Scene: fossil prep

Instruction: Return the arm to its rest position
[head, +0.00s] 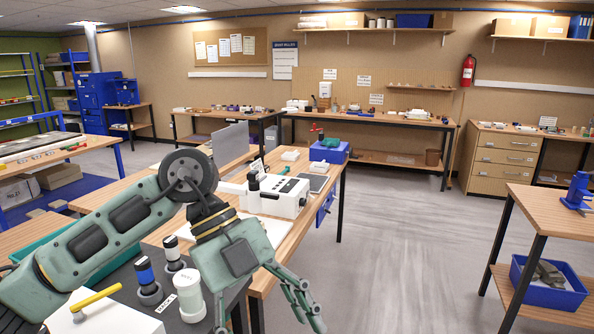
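My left arm (110,235) comes in from the left, bends at a dark round joint and points down to the right. My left gripper (268,318) hangs over the front end of the workbench, its fingers spread apart and nothing seen between them. The fingertips are close to the lower edge of the picture. My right arm and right gripper are not in view.
A white jar (190,297) and dark-based bottles (147,280) stand just left of my gripper. A white device (277,196) stands on the wooden workbench (325,200) behind it. The grey floor (400,260) is clear to the right, up to another table (555,213).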

